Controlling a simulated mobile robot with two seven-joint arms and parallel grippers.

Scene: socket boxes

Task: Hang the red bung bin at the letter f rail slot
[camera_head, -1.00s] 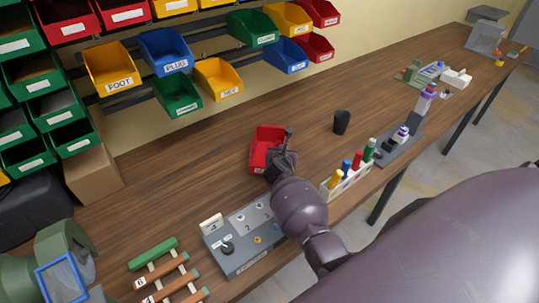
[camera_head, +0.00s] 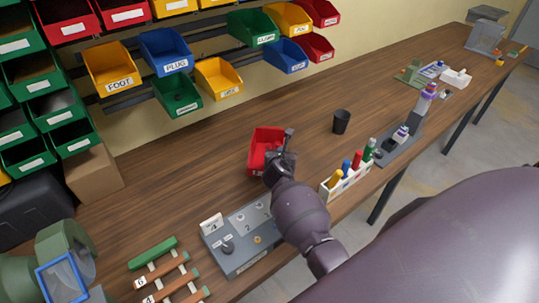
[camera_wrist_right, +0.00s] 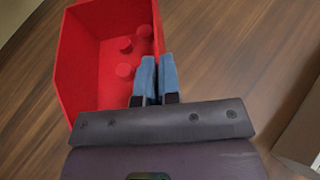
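The red bin (camera_head: 262,141) sits on the wooden bench, and its near side is partly hidden by my right gripper. In the right wrist view the red bin (camera_wrist_right: 95,60) is open-topped, with a few small red round pieces inside. My right gripper (camera_head: 284,150) is at its right wall. In the right wrist view the two blue-grey fingers (camera_wrist_right: 157,75) are close together on either side of that wall, one inside and one outside, so it looks shut on the wall. The wall rail (camera_head: 132,98) has bare stretches between hung bins; no letter f is legible. My left gripper is not in view.
Labelled bins, such as the yellow FOOT bin (camera_head: 110,68) and blue PLUG bin (camera_head: 166,52), hang on the wall. A black cup (camera_head: 341,121), a rack of coloured pegs (camera_head: 345,184) and a grey switch box (camera_head: 236,250) stand nearby. Bench behind the bin is clear.

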